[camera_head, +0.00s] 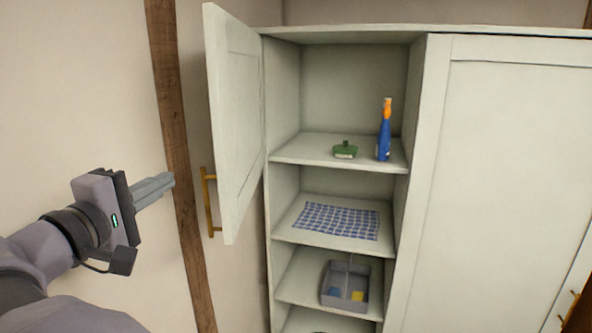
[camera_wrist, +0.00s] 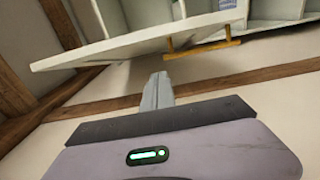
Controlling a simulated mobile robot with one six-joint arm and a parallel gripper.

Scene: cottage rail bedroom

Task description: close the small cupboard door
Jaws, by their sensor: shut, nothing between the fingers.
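The small cupboard door (camera_head: 236,120) is a pale panel hinged at the cupboard's left side and stands wide open, swung out to the left. Its brass bar handle (camera_head: 209,203) is on the outer face, towards the free edge. In the wrist view the door (camera_wrist: 130,45) crosses the upper part, with the handle (camera_wrist: 205,42) at upper middle. My gripper (camera_head: 168,182) is left of the door, on its outer-face side, with its fingers together and empty. The fingertips also show in the wrist view (camera_wrist: 158,77), apart from the door and handle.
The open cupboard (camera_head: 340,34) holds a blue spray bottle (camera_head: 384,138), a green object (camera_head: 345,150), a blue checked cloth (camera_head: 337,220) and a grey divided box (camera_head: 346,286) on its shelves. A large closed door (camera_head: 500,180) is at right. A wooden post (camera_head: 172,110) runs up the wall behind my gripper.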

